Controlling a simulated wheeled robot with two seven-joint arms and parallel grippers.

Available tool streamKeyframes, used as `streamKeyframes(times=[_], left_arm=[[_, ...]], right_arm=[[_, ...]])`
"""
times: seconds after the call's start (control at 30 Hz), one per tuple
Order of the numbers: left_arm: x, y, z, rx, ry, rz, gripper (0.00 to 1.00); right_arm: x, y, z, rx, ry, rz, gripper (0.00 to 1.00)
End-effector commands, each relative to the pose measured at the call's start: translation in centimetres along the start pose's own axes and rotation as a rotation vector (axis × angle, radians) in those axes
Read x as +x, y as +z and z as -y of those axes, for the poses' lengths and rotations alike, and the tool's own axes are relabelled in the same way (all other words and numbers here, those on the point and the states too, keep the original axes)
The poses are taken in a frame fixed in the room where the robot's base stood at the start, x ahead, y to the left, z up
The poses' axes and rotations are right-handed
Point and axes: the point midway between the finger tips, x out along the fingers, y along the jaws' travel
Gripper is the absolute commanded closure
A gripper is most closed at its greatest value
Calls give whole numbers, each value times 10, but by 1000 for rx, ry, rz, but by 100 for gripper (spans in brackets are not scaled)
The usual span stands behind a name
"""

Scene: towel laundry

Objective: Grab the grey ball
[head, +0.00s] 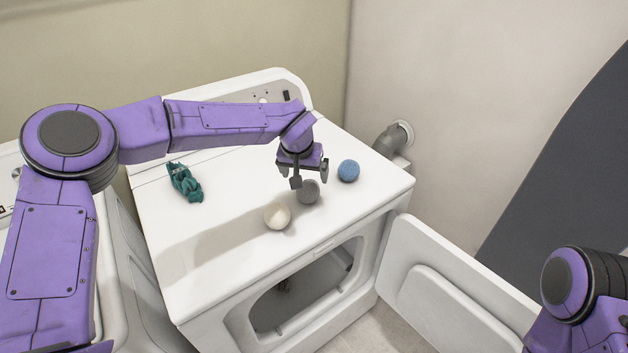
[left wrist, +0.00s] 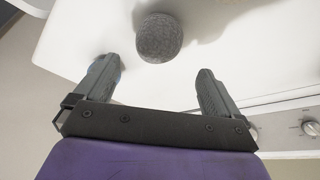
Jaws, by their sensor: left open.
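The grey ball (head: 308,192) rests on the white machine's top (head: 215,212), between a white ball and a blue ball. My left gripper (head: 303,171) is above and just behind it, fingers apart. In the left wrist view the grey ball (left wrist: 158,38) lies ahead of the fingertips, roughly centred between them. The left gripper (left wrist: 155,72) is empty there, and the ball appears apart from both fingers. Of my right arm only a link shows at the lower right of the head view; its gripper is out of frame.
A white ball (head: 277,216) sits close to the grey ball at its lower left. A blue ball (head: 348,170) is at its upper right. A teal cloth-like item (head: 184,183) lies farther left. The machine's open door (head: 440,290) swings out at the right.

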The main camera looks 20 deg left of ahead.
Motion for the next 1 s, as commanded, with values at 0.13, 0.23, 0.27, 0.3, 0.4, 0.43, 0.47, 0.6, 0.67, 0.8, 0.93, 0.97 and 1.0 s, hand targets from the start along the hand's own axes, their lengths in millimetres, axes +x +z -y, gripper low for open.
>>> streamKeyframes(times=[0.13, 0.23, 0.27, 0.3, 0.4, 0.43, 0.47, 0.6, 0.67, 0.8, 0.93, 0.97, 1.0], left_arm=[[22, 3, -2, 4, 1, -1, 3], [35, 0, -2, 4, 0, 1, 3], [40, 0, -2, 4, 0, 3, 3], [47, -1, -3, 4, 0, 5, 3], [68, -2, -4, 4, -2, 8, 3], [75, -2, -4, 3, -2, 8, 3], [80, -2, -4, 1, -2, 8, 3], [93, -2, -3, 1, -2, 6, 3], [94, -2, -3, 0, -1, 5, 3], [93, -2, -2, 0, -1, 5, 13], [93, -2, -2, -1, -2, 5, 55], [93, -2, -2, -1, -2, 5, 62], [93, -2, -2, -1, -2, 5, 62]], right_arm=[[-8, 0, -3, 0, -2, -1, 0], [-9, -2, -2, -1, 0, 0, 0], [-11, -4, -1, -1, 1, 1, 0], [-14, -6, -1, -2, 2, 3, 0], [-23, -12, 0, -3, 3, 5, 0], [-22, -13, 0, -3, 3, 6, 0], [-22, -13, 0, -4, 3, 6, 0], [-23, -14, 0, -4, 3, 6, 0], [-23, -13, 0, -4, 3, 6, 0], [-23, -13, 0, -3, 3, 6, 0], [-23, -13, 0, -3, 3, 6, 0], [-23, -13, 0, -3, 3, 6, 0], [-23, -13, 0, -3, 3, 6, 0]])
